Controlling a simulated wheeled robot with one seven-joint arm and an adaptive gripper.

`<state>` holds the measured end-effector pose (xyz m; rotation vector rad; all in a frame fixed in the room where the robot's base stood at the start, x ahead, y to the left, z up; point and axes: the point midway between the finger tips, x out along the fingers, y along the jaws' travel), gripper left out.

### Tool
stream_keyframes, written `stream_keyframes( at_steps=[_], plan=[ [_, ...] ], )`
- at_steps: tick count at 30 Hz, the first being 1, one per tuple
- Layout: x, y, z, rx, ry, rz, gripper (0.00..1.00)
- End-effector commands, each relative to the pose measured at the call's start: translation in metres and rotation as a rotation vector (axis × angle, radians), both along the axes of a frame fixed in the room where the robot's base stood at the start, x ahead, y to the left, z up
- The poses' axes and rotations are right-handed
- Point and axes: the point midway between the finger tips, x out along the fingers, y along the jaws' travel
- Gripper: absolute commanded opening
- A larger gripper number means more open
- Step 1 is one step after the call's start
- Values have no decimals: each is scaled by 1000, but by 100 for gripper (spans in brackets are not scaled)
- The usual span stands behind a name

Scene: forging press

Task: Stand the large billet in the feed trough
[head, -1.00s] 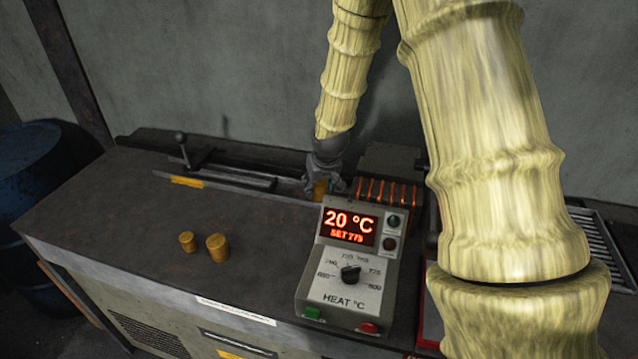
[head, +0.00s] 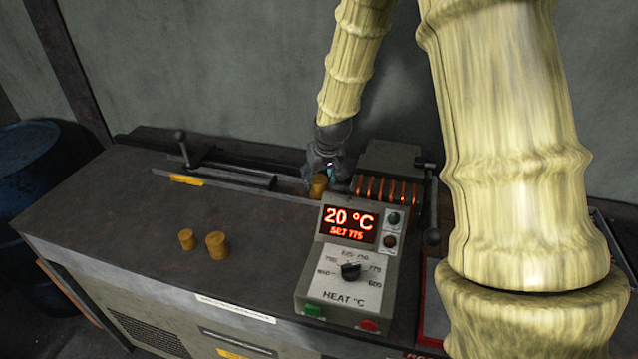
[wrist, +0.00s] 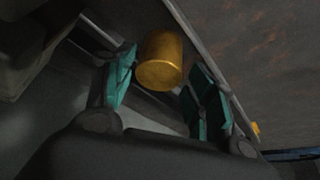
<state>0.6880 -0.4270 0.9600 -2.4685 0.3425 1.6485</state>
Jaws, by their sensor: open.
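In the wrist view the billet (wrist: 160,62) shows just beyond and between the fingertips, with a gap on each side. My gripper (head: 328,170) is right above and behind the billet in the head view. In the wrist view its teal-padded fingers (wrist: 160,88) are spread apart with nothing held. The billet's lower end is partly hidden by the trough edge.
Two other billets, a small one (head: 186,239) and a wider one (head: 217,245), stand on the bench top (head: 120,215). The heat control box (head: 345,270) is in front of the copper coil (head: 385,191). A pusher handle (head: 183,148) rises over the trough's left part.

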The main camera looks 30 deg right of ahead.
Motion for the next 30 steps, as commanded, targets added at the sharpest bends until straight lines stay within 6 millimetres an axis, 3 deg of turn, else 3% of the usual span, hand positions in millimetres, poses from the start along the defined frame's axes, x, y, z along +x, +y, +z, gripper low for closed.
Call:
stream_keyframes(
  at_steps=[18, 30],
  plan=[
    [-26, 7, 66, 0, -1, -1, 56],
    [-32, 9, 79, -1, 1, 1, 56]
  ],
)
